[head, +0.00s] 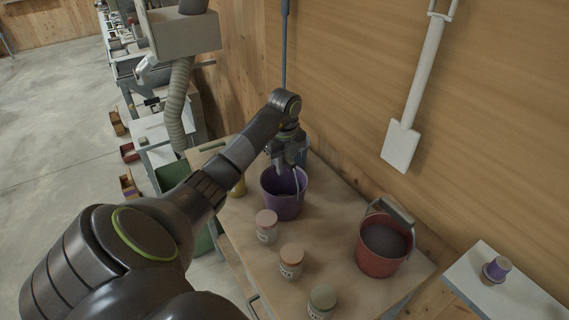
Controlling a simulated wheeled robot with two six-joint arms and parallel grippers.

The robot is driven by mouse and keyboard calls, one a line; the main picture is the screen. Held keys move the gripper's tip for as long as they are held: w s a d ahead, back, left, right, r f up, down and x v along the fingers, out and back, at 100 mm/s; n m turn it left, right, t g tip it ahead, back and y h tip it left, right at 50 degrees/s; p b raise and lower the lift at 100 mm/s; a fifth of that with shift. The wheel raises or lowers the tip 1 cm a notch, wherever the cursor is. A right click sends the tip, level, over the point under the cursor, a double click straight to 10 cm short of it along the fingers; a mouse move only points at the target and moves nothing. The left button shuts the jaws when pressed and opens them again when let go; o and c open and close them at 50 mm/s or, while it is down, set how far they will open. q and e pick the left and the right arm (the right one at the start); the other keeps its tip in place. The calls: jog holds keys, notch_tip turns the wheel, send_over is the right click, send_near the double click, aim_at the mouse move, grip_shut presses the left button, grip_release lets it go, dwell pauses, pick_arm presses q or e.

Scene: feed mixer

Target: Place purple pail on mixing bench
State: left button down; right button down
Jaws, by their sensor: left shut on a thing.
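The purple pail (283,203) is on or just above the wooden bench (333,212), near its far left part. I cannot tell whether its base touches the top. My left gripper (290,168) comes down over the pail and is shut on it, at the rim or handle. The gripper hides the back of the rim, and the exact grip point is hard to make out. My right gripper is not in view.
A red pail (383,245) with dark contents stands right of the purple pail. Several lidded jars (291,262) line the bench front. A yellow item (238,187) sits left of the pail. A white shovel (405,135) hangs on the wall. A pale table (503,290) stands at right.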

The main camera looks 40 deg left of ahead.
pick_arm(q)
jog(key=shift+f, duration=0.15)
jog(key=c, duration=1.3)
grip_release()
